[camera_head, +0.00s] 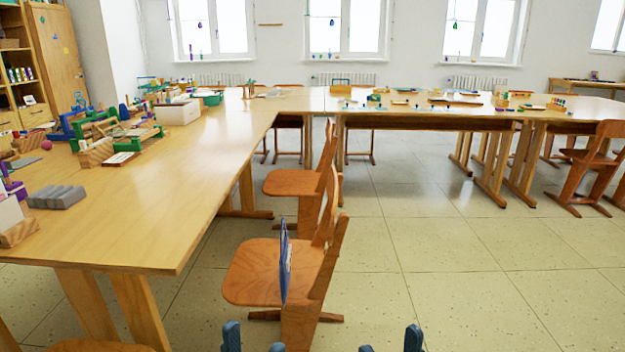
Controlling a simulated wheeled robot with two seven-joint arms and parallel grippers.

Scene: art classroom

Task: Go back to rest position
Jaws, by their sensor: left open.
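My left gripper (254,341) shows only as two blue-grey fingertips at the bottom edge, left of centre. The fingertips stand apart with nothing visible between them, so it is open. My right gripper (389,343) shows as two similar fingertips farther right at the bottom edge, also apart and empty. The rest of both grippers and both arms are out of view. A wooden chair (262,272) stands just beyond the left gripper, with a thin blue flat item (285,265) upright at its seat.
A long wooden table (150,225) runs along the left, with grey blocks (57,197) and several toys on it. It meets a far table (420,112) across the back. More chairs (597,165) stand at the right. The tiled floor (450,250) at centre right is clear.

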